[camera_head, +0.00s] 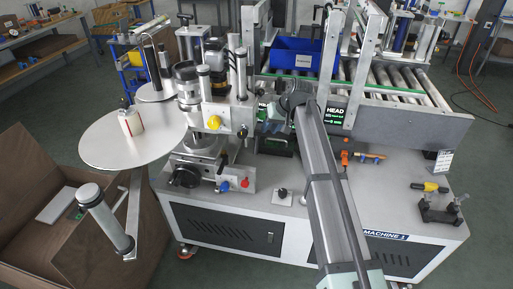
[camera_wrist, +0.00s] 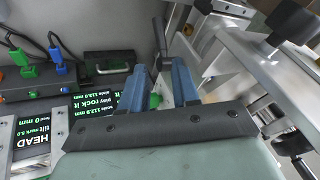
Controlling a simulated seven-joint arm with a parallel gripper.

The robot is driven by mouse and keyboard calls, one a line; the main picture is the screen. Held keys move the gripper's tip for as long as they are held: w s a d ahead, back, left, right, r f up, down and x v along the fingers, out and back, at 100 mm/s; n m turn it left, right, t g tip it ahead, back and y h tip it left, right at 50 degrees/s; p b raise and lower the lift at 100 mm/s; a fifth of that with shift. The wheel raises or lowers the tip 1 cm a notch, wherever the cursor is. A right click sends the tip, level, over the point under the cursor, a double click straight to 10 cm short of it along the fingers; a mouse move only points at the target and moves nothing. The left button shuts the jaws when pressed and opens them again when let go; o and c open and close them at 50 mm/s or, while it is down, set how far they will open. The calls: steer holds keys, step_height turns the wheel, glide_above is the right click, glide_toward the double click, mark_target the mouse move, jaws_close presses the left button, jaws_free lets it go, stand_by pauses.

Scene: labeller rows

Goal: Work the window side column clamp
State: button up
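In the wrist view, the two blue fingers of my gripper (camera_wrist: 159,68) stand apart with a gap between them. A dark grey lever (camera_wrist: 158,36), which looks like a clamp handle, rises just beyond the fingertips, in line with the gap. I see no clear grip on it, and its lower end is partly hidden by the fingers. In the head view, my arm reaches up to the machine and my gripper (camera_head: 270,126) is small and partly hidden by my wrist. I cannot tell from the pictures which column clamp is on the window side.
A HEAD display (camera_wrist: 36,150) lies left of my gripper, below a dark box with blue and green plugs (camera_wrist: 60,68). Metal bars and a black knob (camera_wrist: 291,22) crowd the right. A blue bin (camera_head: 296,57) sits on the roller conveyor (camera_head: 395,82). Orange tools (camera_head: 361,156) lie on the bench.

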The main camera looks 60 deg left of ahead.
mark_target(257, 145)
steer(key=x, duration=1.4)
steer(key=shift+s+d, duration=0.2)
steer(key=shift+d, duration=0.1)
jaws_close()
